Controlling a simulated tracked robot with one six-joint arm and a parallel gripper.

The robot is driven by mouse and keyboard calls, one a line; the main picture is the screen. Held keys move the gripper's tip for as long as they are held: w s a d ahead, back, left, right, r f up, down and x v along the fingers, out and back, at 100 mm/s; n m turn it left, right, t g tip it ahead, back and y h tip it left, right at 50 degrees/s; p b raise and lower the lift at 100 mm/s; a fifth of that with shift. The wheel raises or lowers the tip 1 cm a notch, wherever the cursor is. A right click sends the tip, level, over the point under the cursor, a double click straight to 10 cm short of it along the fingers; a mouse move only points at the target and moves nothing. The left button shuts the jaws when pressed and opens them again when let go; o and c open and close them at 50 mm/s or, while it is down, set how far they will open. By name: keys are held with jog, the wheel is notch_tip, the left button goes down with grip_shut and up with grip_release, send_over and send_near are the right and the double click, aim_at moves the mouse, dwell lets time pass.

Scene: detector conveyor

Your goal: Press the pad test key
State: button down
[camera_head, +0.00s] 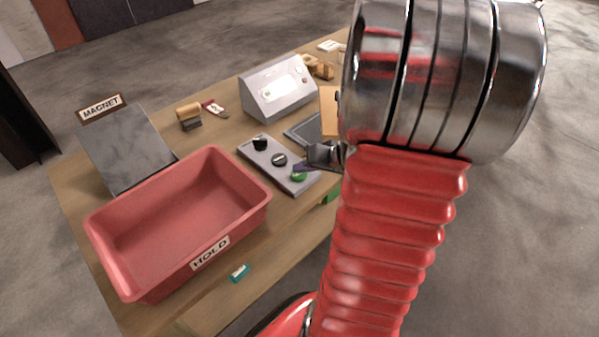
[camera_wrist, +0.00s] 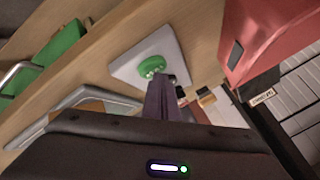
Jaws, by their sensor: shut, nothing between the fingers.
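A grey control panel (camera_head: 258,166) lies on the wooden table, with a black knob (camera_head: 260,143), a dark round control (camera_head: 279,159) and a green round key (camera_head: 299,177). The green key also shows in the wrist view (camera_wrist: 150,65) on the pale panel (camera_wrist: 124,72). No readable label shows which control is the pad test key. My gripper (camera_head: 301,167) is shut and empty, with its tips at the green key. In the wrist view the purple-grey fingers (camera_wrist: 163,84) overlap the key's lower edge. I cannot tell whether they touch it.
A red tray (camera_head: 150,232) marked HOLD stands left of the panel. Behind it is a grey block (camera_head: 125,150) with a MAGNET sign (camera_head: 101,106). A grey sloped console (camera_head: 279,88) stands behind the panel. A small teal item (camera_head: 239,273) lies near the front edge.

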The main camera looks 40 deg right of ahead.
aim_at(302, 176)
dwell(0.4)
jog(key=shift+r, duration=0.8)
notch_tip(302, 176, up, 5)
dwell(0.7)
dwell(0.7)
